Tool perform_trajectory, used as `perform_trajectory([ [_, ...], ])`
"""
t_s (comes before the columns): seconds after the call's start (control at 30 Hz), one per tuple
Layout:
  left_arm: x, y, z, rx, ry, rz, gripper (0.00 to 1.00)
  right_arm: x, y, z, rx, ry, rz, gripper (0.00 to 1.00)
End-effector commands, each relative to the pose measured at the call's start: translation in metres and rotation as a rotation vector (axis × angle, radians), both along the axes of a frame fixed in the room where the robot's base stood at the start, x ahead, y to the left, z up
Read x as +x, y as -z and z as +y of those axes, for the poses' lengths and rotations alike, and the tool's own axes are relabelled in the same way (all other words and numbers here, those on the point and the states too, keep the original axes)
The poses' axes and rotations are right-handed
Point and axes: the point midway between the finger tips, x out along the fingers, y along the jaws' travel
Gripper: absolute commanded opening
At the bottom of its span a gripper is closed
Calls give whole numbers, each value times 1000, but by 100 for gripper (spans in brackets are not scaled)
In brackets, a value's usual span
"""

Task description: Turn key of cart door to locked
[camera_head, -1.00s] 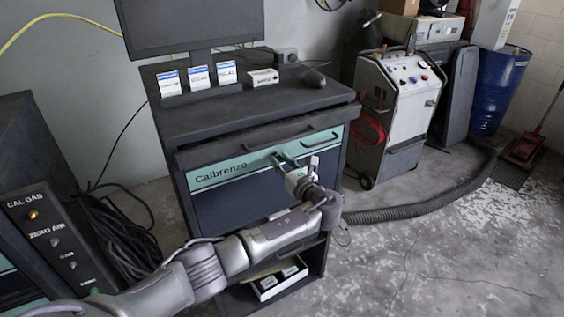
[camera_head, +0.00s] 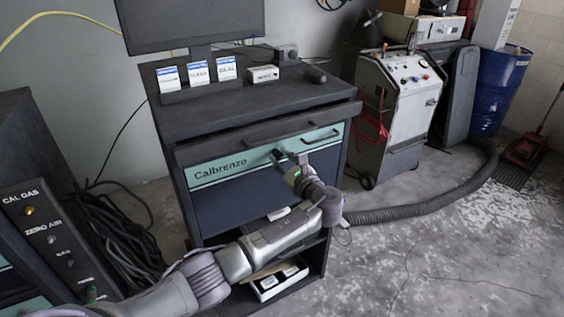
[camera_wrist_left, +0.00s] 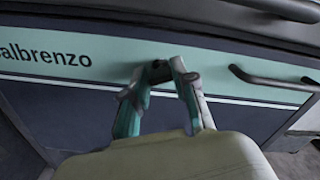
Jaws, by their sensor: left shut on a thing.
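The cart (camera_head: 180,125) has a teal strip marked Calbrenzo above a dark blue door (camera_head: 232,208). My left gripper (camera_head: 289,156) is at the right part of the teal strip. In the left wrist view, my left gripper (camera_wrist_left: 160,78) has its two fingertips close together against the strip, shut on a small dark piece (camera_wrist_left: 155,72), which I take to be the key. The fingers hide most of it, so I cannot tell its angle or the lock behind it. My right gripper is not in view.
A dark bar handle (camera_head: 322,139) is just right of the gripper; it also shows in the left wrist view (camera_wrist_left: 270,80). A drawer front with its handle (camera_head: 322,122) juts out above. A white tray (camera_head: 278,281) sits on the low shelf.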

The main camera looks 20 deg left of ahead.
Motion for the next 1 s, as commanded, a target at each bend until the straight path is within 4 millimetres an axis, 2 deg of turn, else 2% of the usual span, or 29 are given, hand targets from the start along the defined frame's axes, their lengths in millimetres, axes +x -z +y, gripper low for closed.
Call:
perform_trajectory([
  [0.6,-2,7,1,-370,0,-456,0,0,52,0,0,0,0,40],
  [1.0,-2,7,1,-563,-2,-693,0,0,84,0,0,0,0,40],
])
